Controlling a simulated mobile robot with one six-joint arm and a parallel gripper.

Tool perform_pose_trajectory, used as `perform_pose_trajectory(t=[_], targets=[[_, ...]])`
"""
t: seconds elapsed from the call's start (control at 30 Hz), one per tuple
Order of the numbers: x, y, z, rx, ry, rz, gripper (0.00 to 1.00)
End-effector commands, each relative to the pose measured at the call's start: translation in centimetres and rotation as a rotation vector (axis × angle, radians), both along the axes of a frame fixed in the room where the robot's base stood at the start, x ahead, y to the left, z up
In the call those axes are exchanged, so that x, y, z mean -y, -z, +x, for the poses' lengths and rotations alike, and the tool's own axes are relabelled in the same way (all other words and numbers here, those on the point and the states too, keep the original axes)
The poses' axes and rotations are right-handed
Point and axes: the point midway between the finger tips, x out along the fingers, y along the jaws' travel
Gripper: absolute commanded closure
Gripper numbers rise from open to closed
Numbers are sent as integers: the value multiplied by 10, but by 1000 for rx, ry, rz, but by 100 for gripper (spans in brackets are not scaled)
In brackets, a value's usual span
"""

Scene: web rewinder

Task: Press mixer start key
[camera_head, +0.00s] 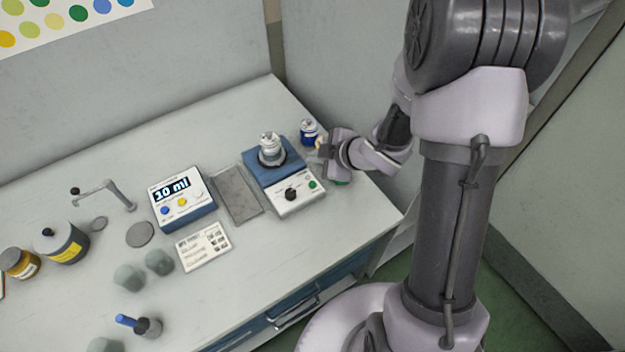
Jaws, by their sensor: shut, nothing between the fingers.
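The mixer (296,198) stands near the right end of the bench, with a blue top and a white sloped front panel. Its panel carries a black knob (291,194) and a green key (312,184) at the right. A small white-capped bottle (269,150) stands upright in the round holder on the mixer's top. My gripper (325,161) is shut and empty, just right of the mixer, above and behind the green key. It looks apart from the key; the exact height of the fingertips is hard to tell.
Left of the mixer lie a grey tray (237,194), a dispenser reading "10 ml" (182,199) and a printed card (203,246). Bottles and grey caps occupy the left; the bench's front right is clear.

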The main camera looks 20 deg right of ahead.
Motion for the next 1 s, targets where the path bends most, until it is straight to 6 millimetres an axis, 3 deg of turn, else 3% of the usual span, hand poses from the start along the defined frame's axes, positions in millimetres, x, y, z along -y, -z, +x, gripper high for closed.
perform_pose_trajectory(t=[0.27, 0.7, 1.0], targets=[[0, 18, 0, -1, 1, 0, 100], [0, 81, 0, 0, 2, -1, 100], [0, 88, 0, -1, 3, 0, 100]])
